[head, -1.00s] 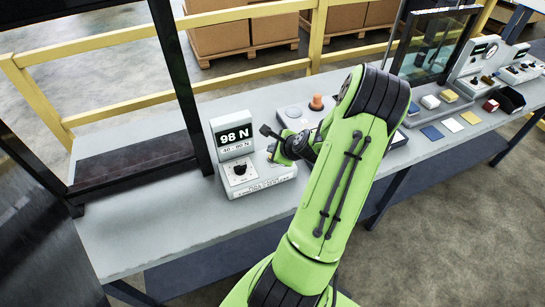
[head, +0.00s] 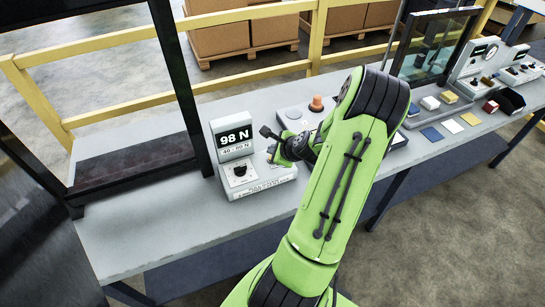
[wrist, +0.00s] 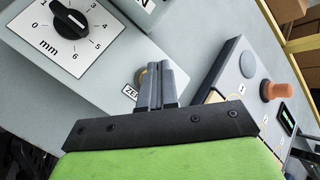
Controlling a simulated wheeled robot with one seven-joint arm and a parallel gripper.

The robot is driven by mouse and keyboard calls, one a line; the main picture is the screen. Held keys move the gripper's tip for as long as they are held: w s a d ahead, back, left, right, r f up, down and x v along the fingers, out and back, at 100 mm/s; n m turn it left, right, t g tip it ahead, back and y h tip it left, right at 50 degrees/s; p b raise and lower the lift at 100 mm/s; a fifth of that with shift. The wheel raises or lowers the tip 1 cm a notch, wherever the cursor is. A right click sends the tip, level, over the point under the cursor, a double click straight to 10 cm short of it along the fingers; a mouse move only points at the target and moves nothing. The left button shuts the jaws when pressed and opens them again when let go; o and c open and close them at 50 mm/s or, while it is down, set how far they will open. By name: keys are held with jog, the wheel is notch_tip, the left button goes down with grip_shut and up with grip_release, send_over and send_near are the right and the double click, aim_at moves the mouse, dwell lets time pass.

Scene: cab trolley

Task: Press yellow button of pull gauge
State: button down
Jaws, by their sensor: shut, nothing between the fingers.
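The pull gauge (head: 265,184) is a pale grey unit on the bench. Its display (head: 234,138) reads 98 N, with 40 - 60 N beneath. A black knob (wrist: 70,22) on a numbered mm dial sits on its top. My gripper (wrist: 164,78) is shut and empty, with its fingertips over the gauge's right end.
A grey box with an orange mushroom button (wrist: 276,91) stands to the right of the gauge. A dark frame (head: 181,85) rises at the left of the bench. A yellow railing (head: 110,40) runs behind. The bench front (head: 160,235) left of the gauge is clear.

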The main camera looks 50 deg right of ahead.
jog(key=shift+f, duration=0.1)
dwell(0.6)
jog(key=shift+f+b, duration=0.3)
jog(key=shift+f, duration=0.05)
jog(key=shift+f+b, duration=0.4)
jog(key=shift+f, duration=0.1)
dwell(0.5)
jog(key=shift+r+p, duration=0.9)
jog(key=shift+r, duration=0.05)
notch_tip(320, 180, up, 5)
jog(key=p, duration=0.4)
jog(key=shift+r+p, duration=0.1)
jog(key=shift+p, duration=0.25)
dwell(0.4)
